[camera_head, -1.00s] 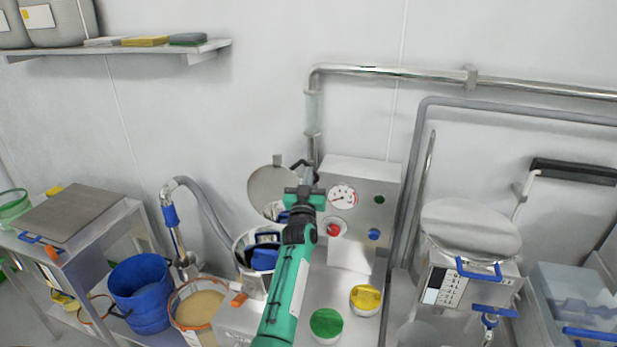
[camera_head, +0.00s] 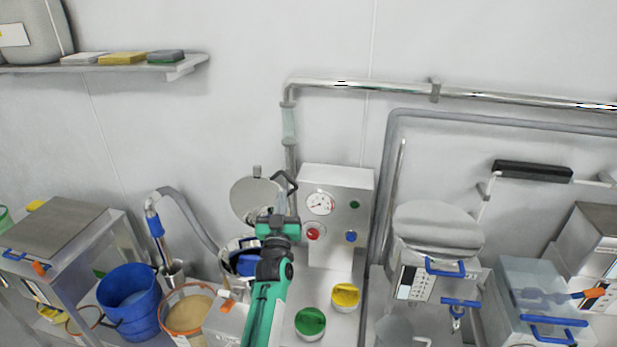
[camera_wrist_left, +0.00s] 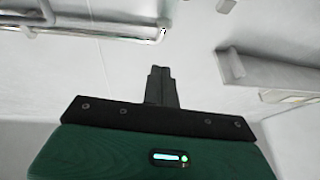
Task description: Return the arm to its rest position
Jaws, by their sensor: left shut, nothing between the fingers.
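My left arm (camera_head: 262,310) is green and black and reaches up from the bottom of the head view. My left gripper (camera_head: 281,203) is at its far end, in front of the grey control box and the open round lid. In the left wrist view its fingers (camera_wrist_left: 159,86) are together, with nothing between them, against the bare wall. My right gripper is in neither view.
A steel control box (camera_head: 335,210) with a gauge stands right of the gripper. An open round lid (camera_head: 252,196) and a steel vessel (camera_head: 232,262) are beside the arm. A blue bucket (camera_head: 130,305) stands left. Green (camera_head: 310,321) and yellow (camera_head: 345,296) lidded pots stand right.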

